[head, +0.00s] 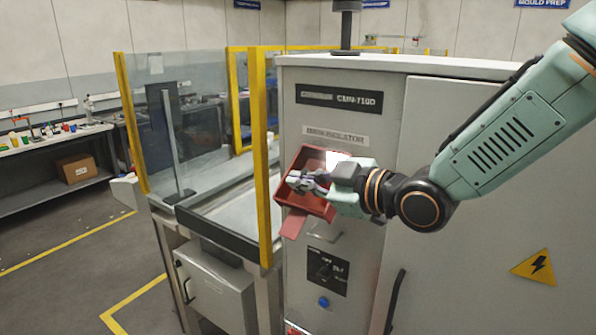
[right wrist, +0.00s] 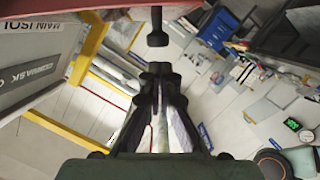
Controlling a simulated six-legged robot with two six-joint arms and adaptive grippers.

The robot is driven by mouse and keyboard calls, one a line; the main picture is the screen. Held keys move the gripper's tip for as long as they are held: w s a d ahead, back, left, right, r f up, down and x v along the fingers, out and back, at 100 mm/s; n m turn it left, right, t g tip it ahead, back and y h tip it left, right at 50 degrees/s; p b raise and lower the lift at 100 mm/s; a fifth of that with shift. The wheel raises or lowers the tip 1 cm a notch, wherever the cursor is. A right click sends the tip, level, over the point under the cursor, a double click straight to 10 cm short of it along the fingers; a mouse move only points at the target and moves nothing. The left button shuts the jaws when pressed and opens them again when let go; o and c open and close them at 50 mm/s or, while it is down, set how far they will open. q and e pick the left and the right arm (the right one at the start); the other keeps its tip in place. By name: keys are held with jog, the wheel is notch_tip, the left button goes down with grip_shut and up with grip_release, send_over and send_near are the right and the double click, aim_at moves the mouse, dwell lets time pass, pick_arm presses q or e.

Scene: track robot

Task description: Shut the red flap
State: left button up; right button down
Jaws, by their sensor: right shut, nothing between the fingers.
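A red box-like housing (head: 286,200) with a pale inside stands out from the grey cabinet front, under the "MAIN ISOLATOR" label. A red flat piece (head: 293,224) hangs tilted below its lower left; I cannot tell whether this or the box's larger red face is the flap. My right gripper (head: 300,181) is shut and empty, in front of the housing and hiding part of it. In the right wrist view its fingers (right wrist: 160,72) are together, below a red edge (right wrist: 80,9). A dark knob-like part (right wrist: 157,32) lies beyond the fingertips. Contact is unclear. My left gripper is out of view.
The grey cabinet (head: 480,215) fills the right, with a black handle (head: 395,300) and a blue button (head: 323,302) lower down. A yellow post (head: 261,160) and clear guard panels stand close left of the housing. Open floor (head: 60,280) lies at the left.

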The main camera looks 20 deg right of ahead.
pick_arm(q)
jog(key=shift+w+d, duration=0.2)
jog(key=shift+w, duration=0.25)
pick_arm(e)
jog(key=shift+d+f, duration=0.2)
jog(key=shift+f, duration=0.1)
jog(key=shift+a, duration=0.1)
jog(key=shift+w, duration=0.1)
